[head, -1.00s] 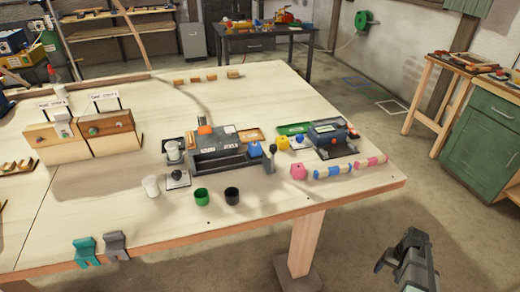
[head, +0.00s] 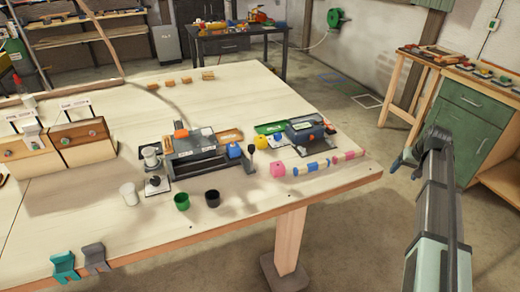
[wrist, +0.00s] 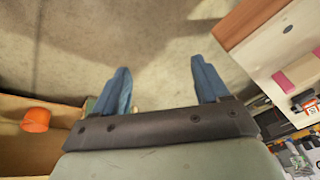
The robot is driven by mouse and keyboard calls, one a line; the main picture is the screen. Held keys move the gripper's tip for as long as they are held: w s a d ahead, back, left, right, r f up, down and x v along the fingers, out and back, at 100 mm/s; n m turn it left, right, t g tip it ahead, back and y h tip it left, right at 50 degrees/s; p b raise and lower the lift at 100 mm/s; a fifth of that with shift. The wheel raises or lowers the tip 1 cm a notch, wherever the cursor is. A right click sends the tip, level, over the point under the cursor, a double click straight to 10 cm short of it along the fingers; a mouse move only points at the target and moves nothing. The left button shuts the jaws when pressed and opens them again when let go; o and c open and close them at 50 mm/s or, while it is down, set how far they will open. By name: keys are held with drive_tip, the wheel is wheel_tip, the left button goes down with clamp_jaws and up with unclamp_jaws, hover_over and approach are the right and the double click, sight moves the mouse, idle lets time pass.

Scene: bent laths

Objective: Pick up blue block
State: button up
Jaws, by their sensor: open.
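The blue block (head: 234,151) sits on the table beside the right end of the grey machine, in front of a wooden tray. My gripper (head: 402,163) is off the table's right edge, above the floor and well to the right of the blue block. In the wrist view my gripper (wrist: 163,82) shows two blue fingers spread apart with nothing between them, above bare floor. I cannot make out the blue block in the wrist view.
A pink block (head: 278,169), a yellow block (head: 260,142) and pink-blue banded laths (head: 318,164) lie near the table's right side. A green cup (head: 182,202) and a black cup (head: 212,198) stand in front. A green cabinet (head: 468,120) stands at right.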

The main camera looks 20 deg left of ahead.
drive_tip(key=a+r, duration=0.2)
drive_tip(key=a, duration=0.3)
drive_tip(key=a+r+n, duration=0.1)
drive_tip(key=a+r, duration=0.2)
drive_tip(key=a, duration=0.3)
drive_tip(key=a+r+n, duration=0.1)
drive_tip(key=a+r, duration=0.1)
drive_tip(key=a, duration=0.3)
drive_tip(key=shift+a+r+y, duration=0.2)
drive_tip(key=shift+a+y, duration=0.1)
drive_tip(key=s+a+r+n, duration=0.2)
drive_tip(key=s+a+r, duration=0.1)
drive_tip(key=a, duration=0.8)
drive_tip(key=n+y, duration=0.1)
drive_tip(key=n, duration=0.4)
approach(233, 145)
drive_tip(key=x, duration=0.3)
drive_tip(key=shift+a+f, duration=0.3)
drive_tip(key=shift+f, duration=0.05)
drive_tip(key=shift+d+x, duration=0.2)
drive_tip(key=shift+x, duration=2.95)
drive_tip(key=c, duration=1)
